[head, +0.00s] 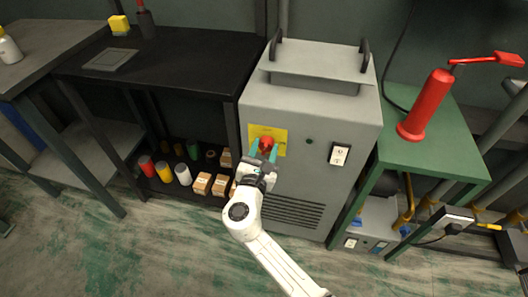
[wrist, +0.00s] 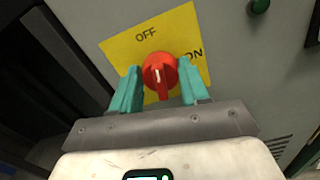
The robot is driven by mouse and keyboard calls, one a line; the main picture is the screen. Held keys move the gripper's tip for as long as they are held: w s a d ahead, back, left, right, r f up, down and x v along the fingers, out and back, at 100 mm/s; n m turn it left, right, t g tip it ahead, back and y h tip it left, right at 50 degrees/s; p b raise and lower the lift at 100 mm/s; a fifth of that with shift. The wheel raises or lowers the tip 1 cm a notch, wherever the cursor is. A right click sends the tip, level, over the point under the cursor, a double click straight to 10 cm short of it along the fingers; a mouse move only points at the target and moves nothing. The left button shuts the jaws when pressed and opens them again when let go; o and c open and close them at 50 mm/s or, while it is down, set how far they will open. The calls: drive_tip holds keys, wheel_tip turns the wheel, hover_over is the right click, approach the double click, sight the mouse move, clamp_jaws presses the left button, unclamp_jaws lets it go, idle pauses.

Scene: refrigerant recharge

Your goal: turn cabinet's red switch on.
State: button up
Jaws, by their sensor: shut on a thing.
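The cabinet (head: 330,115) is a grey box with two black handles on top. Its red switch (head: 267,143) sits on a yellow plate (head: 281,133) on the front face. In the wrist view the red switch (wrist: 160,72) is a round knob with a grip bar and a white mark, both roughly upright in the picture. The yellow plate (wrist: 120,50) reads OFF above the knob and ON to its right. My gripper (head: 264,151), with teal fingers, is shut on the knob, one finger on each side.
A small green light (head: 309,141) and a white rocker switch (head: 339,154) are right of the plate. A black table (head: 185,55) with cans and boxes below stands left. A green table (head: 425,155) with a red pump-like device (head: 426,105) stands right. The floor (head: 120,250) in front is open.

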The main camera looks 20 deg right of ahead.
drive_tip(key=m+b, duration=0.2)
drive_tip(key=m, duration=0.1)
drive_tip(key=m+b, duration=0.1)
drive_tip(key=shift+f+m, duration=0.3)
drive_tip(key=m+b, duration=0.3)
drive_tip(key=shift+s+d+m, duration=0.1)
drive_tip(key=shift+m, duration=0.2)
drive_tip(key=m+b, duration=0.4)
drive_tip(key=m, duration=0.1)
drive_tip(key=shift+f, duration=0.15)
drive_tip(key=shift+m+b, duration=1.05)
drive_tip(key=shift+m, duration=0.05)
drive_tip(key=o, duration=1)
drive_tip(key=shift+r, duration=0.2)
